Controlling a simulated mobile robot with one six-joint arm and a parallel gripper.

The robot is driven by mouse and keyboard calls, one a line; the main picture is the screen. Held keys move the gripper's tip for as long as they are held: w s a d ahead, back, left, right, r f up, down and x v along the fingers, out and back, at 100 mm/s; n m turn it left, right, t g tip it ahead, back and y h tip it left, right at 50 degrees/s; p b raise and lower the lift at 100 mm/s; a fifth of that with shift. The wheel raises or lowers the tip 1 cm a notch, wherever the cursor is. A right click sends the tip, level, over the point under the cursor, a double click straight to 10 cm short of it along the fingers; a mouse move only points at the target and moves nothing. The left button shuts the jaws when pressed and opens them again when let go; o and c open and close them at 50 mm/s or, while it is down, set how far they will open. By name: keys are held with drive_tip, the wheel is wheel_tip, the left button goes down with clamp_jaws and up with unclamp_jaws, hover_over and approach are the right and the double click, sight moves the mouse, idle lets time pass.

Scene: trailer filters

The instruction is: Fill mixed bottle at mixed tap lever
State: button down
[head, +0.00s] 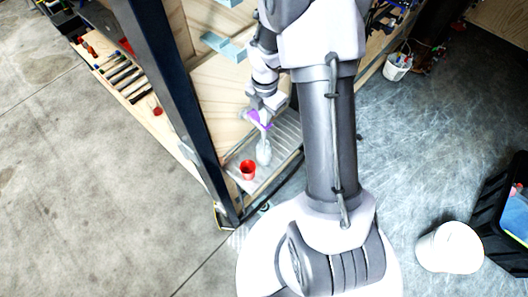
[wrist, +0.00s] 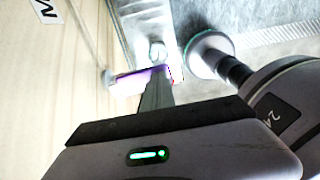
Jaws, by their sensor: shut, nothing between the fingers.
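A purple piece (head: 259,118), which looks like the tap lever, sits low on the wooden wall. It also shows as a purple bar in the wrist view (wrist: 130,82). A pale, clear bottle (head: 264,153) stands upright on the ribbed metal tray (head: 287,131), just below the purple piece. In the wrist view a whitish rounded shape (wrist: 157,50), probably the bottle, shows just beyond the bar. My gripper (wrist: 158,82) is shut and empty, its fingertips at the purple bar. I cannot tell whether they touch it. The bottle's fill level is too small to tell.
A red cup (head: 248,170) stands near the tray's front end. A dark upright post (head: 168,90) rises left of it. A white bucket (head: 449,247) and a black crate (head: 510,225) stand on the floor at right. Open floor lies at left.

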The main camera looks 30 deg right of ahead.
idle(0.5)
wheel_tip(320, 180, up, 8)
drive_tip(key=p, duration=0.7)
drive_tip(key=shift+r, duration=0.25)
